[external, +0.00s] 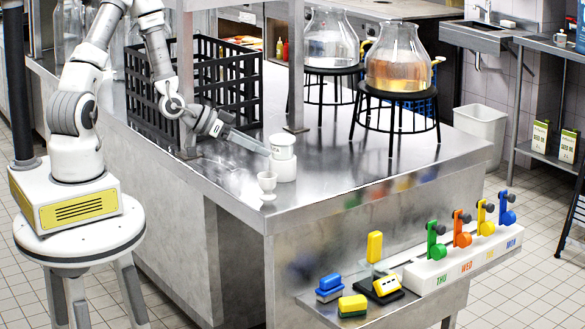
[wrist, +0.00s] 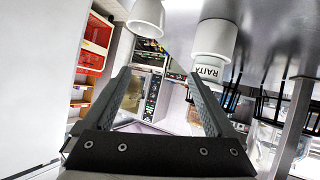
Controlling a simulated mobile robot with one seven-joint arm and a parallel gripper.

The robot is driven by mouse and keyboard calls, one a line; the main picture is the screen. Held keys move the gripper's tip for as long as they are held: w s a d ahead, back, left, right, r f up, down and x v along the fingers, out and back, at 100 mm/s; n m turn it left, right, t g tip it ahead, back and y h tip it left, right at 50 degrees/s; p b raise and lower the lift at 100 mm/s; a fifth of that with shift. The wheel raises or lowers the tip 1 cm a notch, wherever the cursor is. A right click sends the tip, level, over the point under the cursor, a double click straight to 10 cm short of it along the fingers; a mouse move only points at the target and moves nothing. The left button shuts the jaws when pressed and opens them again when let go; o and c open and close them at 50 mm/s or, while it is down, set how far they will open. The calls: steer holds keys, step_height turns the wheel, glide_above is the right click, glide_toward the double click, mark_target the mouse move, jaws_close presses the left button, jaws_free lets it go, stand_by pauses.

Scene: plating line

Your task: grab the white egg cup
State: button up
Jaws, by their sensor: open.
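The white egg cup (external: 267,183) stands upright near the edge of the steel counter, with a small foot under its bowl. It also shows at the top of the wrist view (wrist: 147,17), partly cut off by the frame. My gripper (external: 262,145) is above and behind the cup, near a white pot (external: 283,168). In the wrist view my gripper's fingers (wrist: 158,75) are spread with nothing between them. The egg cup lies beyond the fingertips, apart from them.
The white pot, labelled RAITA in the wrist view (wrist: 213,42), stands close behind the egg cup. A black crate (external: 195,85) and a steel post (external: 296,65) are behind. Glass jars stand on black stands further back. The counter right of the cup is clear.

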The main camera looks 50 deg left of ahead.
mark_target(279, 197)
steer(key=f+t, duration=0.1)
steer(key=s+d+f+t+p, duration=0.1)
steer(key=f, duration=0.1)
steer(key=s+d+f, duration=0.1)
steer(key=shift+s+d+f+t+p, duration=0.1)
steer(key=shift+s+f+t+p, duration=0.1)
steer(key=shift+f+t+p, duration=0.15)
steer(key=shift+s+d+f+m, duration=0.1)
steer(key=shift+s+f+m, duration=0.25)
steer(key=shift+f, duration=0.55)
steer(key=shift+t, duration=0.25)
steer(key=p+x, duration=0.1)
steer(key=x, duration=0.6)
steer(key=shift+w+f, duration=0.1)
steer(key=shift+f, duration=0.05)
steer(key=c, duration=1.4)
